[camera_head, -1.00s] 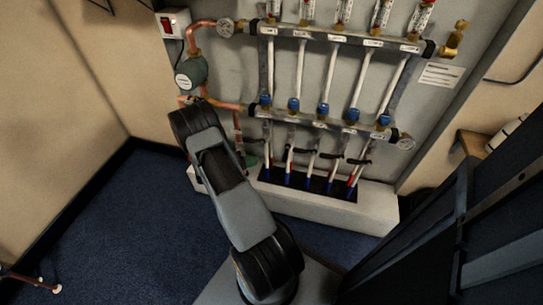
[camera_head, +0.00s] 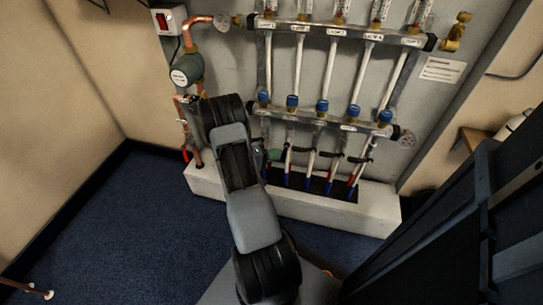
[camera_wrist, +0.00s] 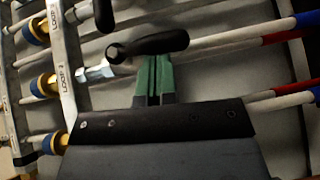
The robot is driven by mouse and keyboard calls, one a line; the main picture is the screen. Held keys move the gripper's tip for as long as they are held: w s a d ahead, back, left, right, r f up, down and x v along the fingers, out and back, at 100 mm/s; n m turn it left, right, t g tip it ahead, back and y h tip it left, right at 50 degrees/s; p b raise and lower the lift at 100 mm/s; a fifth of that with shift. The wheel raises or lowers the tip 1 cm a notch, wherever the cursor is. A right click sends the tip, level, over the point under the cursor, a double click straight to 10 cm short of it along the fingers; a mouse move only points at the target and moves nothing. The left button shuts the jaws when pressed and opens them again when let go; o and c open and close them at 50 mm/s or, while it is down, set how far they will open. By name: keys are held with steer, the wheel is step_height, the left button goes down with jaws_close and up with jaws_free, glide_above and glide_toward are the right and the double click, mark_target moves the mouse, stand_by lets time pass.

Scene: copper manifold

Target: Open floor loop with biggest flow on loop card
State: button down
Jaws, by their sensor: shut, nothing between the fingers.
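The copper manifold has an upper bar with flow gauges (camera_head: 341,10) and a lower bar (camera_head: 330,117) with several blue caps (camera_head: 323,105). Black lever handles (camera_head: 330,154) sit on the loop pipes below the lower bar. My gripper (camera_head: 273,154) is at the left end of this row, partly hidden by my arm. In the wrist view its green fingers (camera_wrist: 153,75) are shut and empty, with the tips close to a black lever (camera_wrist: 150,45); I cannot tell if they touch. The loop card (camera_head: 441,69) hangs right of the upper bar; its text is unreadable here.
A wooden shelf (camera_head: 474,138) juts out at right. Blue carpet (camera_head: 110,220) is free at left.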

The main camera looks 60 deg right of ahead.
steer(key=shift+s, duration=0.1)
steer(key=shift+s+d+f+n+g+h+p, duration=0.2)
steer(key=shift+s+n+g+h+p, duration=0.35)
steer(key=shift+p, duration=0.45)
steer(key=shift+s+f, duration=0.1)
steer(key=shift+s, duration=0.05)
steer(key=shift+a, duration=0.1)
